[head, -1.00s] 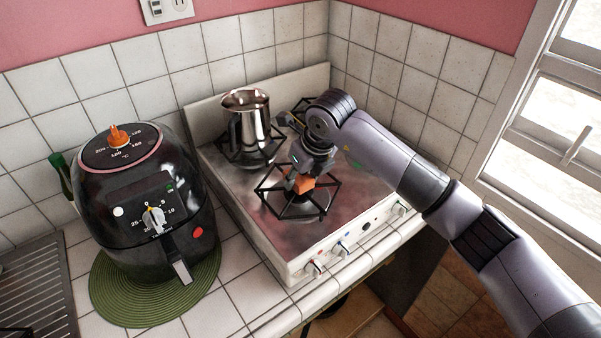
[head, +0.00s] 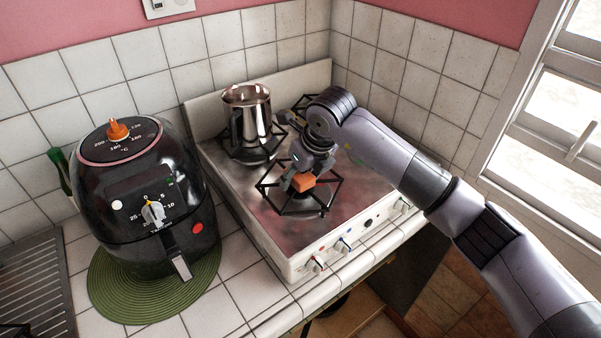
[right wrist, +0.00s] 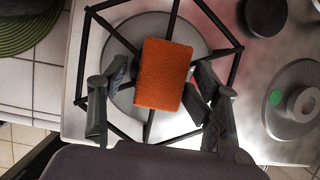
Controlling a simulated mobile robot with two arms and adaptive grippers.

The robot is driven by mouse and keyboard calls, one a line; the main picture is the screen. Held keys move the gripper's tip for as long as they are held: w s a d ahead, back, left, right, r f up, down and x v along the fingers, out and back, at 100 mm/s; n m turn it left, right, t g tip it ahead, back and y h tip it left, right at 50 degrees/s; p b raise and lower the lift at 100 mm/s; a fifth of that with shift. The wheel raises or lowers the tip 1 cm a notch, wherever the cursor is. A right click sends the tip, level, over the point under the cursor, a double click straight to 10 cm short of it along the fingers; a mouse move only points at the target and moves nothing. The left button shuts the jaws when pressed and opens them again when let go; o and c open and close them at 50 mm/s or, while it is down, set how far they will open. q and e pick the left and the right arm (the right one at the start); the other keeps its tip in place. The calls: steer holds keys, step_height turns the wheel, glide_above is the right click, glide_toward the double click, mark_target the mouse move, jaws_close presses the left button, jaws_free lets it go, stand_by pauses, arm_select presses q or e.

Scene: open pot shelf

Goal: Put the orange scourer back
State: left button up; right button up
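The orange scourer (head: 304,182) lies on the black pan support of the front burner. It also shows in the right wrist view (right wrist: 164,75), over the burner's grate. My right gripper (head: 306,174) is just above and behind it, pointing down. In the right wrist view its fingers are spread on either side of the scourer's near end. A gap shows on the left, and the right finger is close to or touching the scourer's edge; I cannot tell which. My left gripper is not in view.
A steel jug (head: 248,116) stands on the back burner, close to my right gripper. A black air fryer (head: 150,205) stands on a green round mat (head: 115,298) left of the stove (head: 270,232). A metal drainer (head: 38,290) is at the far left. Tiled walls border the back.

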steer(key=shift+d+f, duration=0.15)
steer(key=shift+f, duration=0.3)
steer(key=shift+s+d+r, duration=0.1)
steer(key=shift+r, duration=0.05)
steer(key=shift+r, duration=0.2)
steer(key=shift+r+p, duration=0.85)
steer(key=shift+r, duration=0.05)
steer(key=b+v, duration=0.3)
steer(key=v, duration=0.8)
steer(key=shift+r+b, duration=0.25)
steer(key=shift+b, duration=0.05)
